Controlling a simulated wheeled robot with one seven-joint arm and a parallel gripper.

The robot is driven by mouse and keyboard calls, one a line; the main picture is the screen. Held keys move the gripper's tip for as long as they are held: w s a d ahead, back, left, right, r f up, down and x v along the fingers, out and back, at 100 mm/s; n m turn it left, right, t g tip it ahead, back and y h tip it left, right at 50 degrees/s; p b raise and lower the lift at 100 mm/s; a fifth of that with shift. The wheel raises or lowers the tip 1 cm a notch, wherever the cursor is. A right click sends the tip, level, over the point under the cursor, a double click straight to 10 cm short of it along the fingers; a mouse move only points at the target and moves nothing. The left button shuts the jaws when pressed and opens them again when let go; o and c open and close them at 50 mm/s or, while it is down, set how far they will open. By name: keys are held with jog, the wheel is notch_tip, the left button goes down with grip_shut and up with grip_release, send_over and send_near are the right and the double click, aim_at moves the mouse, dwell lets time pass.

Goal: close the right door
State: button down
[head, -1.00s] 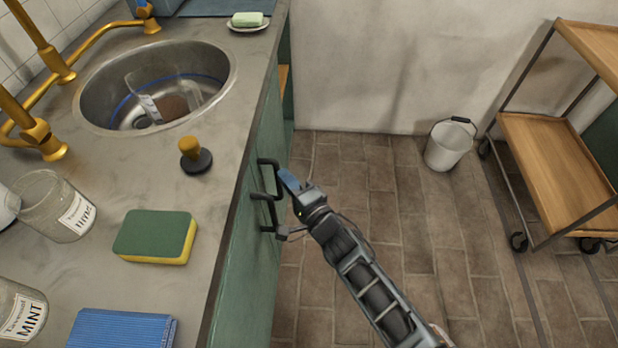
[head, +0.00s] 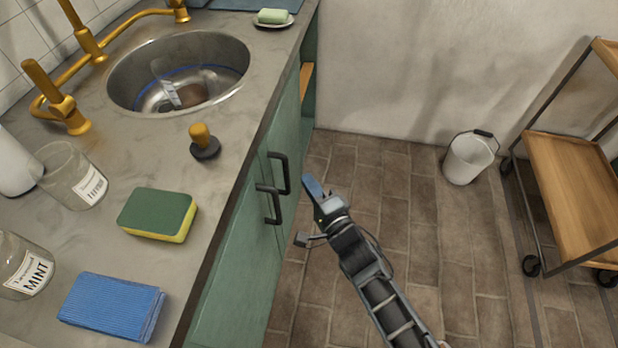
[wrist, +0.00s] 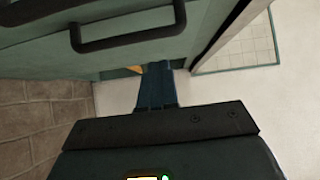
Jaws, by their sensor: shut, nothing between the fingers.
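The green right door (head: 267,148) is the far one of two cabinet doors under the counter, with a dark bar handle (head: 284,172). The near door (head: 237,270) has a similar handle (head: 272,204). Both doors look roughly in line; I cannot tell whether the right one is fully shut. My gripper (head: 311,186) is shut and empty, just right of the handles with a small gap in the picture. In the wrist view, a green door face with a handle (wrist: 128,36) crosses the top, and my gripper's blue fingers (wrist: 156,80) point toward its lower edge.
At the cabinet's far end, an opening shows a wooden shelf (head: 305,80). A white bucket (head: 465,160) and a wooden-shelved cart (head: 570,185) stand to the right. The brick floor around my arm is clear. A sponge (head: 158,214) lies on the counter.

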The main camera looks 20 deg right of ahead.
jog(key=s+p, duration=0.1)
jog(key=s, duration=0.7)
jog(key=shift+s, duration=0.35)
jog(key=s+a+r+n+g+h, duration=0.1)
jog(key=s+r+n, duration=0.25)
jog(key=s, duration=0.55)
jog(key=s+r+n, duration=0.3)
jog(key=s+r, duration=0.1)
jog(key=s, duration=0.6)
jog(key=s+d+r+n+g, duration=0.2)
jog(key=s+d+r+n, duration=0.2)
jog(key=s+r+n, duration=0.6)
notch_tip(320, 180, up, 6)
jog(key=shift+s+f+n, duration=0.25)
jog(key=shift+s+n, duration=0.1)
jog(key=shift+s, duration=0.7)
